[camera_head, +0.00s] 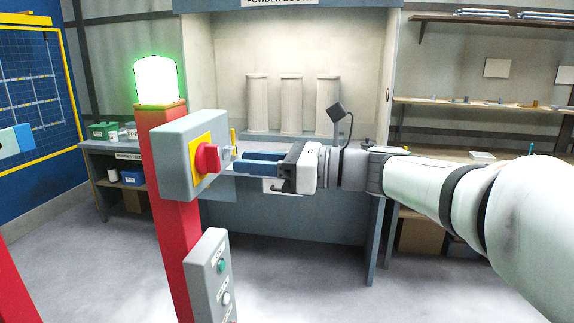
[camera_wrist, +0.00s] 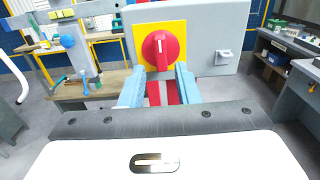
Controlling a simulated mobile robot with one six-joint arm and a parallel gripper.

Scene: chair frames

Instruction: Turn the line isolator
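The line isolator is a red rotary knob (camera_head: 207,158) on a yellow plate (camera_head: 194,163), set on a grey box on a red post. In the wrist view the knob (camera_wrist: 160,49) faces me with its grip bar upright. My gripper (camera_head: 238,162) points at the box from the right, its blue fingers just short of the knob. A small hasp (camera_wrist: 223,56) sits on the box to the right of the knob.
A lit green lamp (camera_head: 156,80) tops the red post (camera_head: 172,210). A grey button box (camera_head: 209,276) is mounted lower on the post, below my gripper. A booth with several pale cylinders (camera_head: 291,103) stands behind. Shelves (camera_head: 490,103) stand at the right.

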